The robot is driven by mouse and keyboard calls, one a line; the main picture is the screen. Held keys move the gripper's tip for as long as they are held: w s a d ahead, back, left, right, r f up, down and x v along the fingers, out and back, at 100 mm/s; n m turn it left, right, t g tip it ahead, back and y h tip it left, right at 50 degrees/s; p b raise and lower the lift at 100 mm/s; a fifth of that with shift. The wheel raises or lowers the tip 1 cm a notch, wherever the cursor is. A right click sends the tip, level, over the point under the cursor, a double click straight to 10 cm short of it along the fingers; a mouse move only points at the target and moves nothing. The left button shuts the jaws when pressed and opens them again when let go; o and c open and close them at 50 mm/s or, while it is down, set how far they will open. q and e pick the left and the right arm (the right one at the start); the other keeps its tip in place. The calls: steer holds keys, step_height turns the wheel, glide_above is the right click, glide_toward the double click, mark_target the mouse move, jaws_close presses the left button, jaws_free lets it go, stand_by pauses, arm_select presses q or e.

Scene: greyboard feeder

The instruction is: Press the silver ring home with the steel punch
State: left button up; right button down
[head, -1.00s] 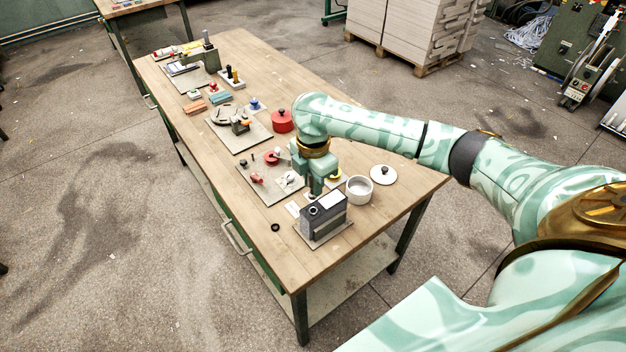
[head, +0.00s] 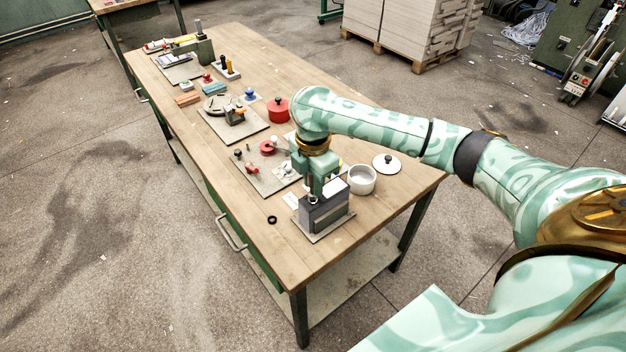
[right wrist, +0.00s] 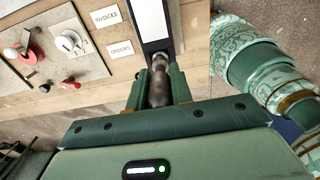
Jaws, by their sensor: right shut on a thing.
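A dark grey block (head: 322,216) stands on a thin base plate at the near right of the table. A small silver ring (head: 313,200) shows on its top in the head view; how deep it sits I cannot tell. My right gripper (head: 318,188) is over the block, shut on the steel punch (right wrist: 158,90). In the right wrist view the punch lies between the fingers, its far end at the dark block top (right wrist: 156,47). Whether it touches the ring is unclear, as the fingers and punch hide much there. My left gripper is not in view.
A white pot (head: 362,180) stands close right of the gripper, with its lid (head: 386,163) behind. A black ring (head: 271,220) lies left of the block. A board with red parts (head: 256,182) and a red pot (head: 278,110) are farther back.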

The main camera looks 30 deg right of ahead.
steer(key=shift+f, duration=0.6)
stand_by(1.1)
steer(key=shift+r, duration=0.1)
step_height(320, 180, up, 4)
steer(key=p, duration=0.4)
steer(key=shift+f+p, duration=0.2)
steer(key=shift+p, duration=0.15)
step_height(320, 180, up, 3)
steer(key=p, duration=0.5)
steer(key=shift+r, duration=0.2)
